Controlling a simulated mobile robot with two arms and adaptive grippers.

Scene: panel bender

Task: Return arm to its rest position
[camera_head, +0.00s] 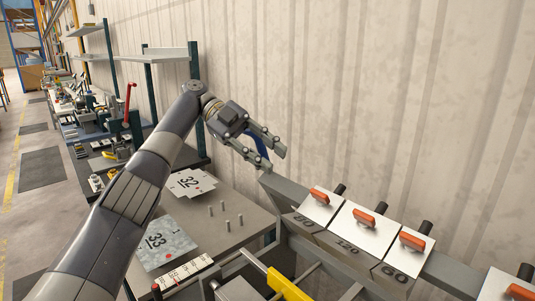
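My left arm (145,185) reaches in from the lower left, bent at the elbow. My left gripper (273,158) is in the air in front of the ribbed wall, above and beyond the far end of the grey table. Its two fingers are spread apart. A dark blue strip (260,146) shows between them, and I cannot tell whether it is part of the gripper. No workpiece is visible in the fingers. My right gripper is not in view.
A grey table (225,262) below holds sheets numbered 32 (189,182) and 33 (163,243) and several upright pins. A rack (313,238) with white plates and orange-red handles (364,218) stands at right. A yellow bar (288,287) is at the bottom. Shelves (165,56) stand behind the arm.

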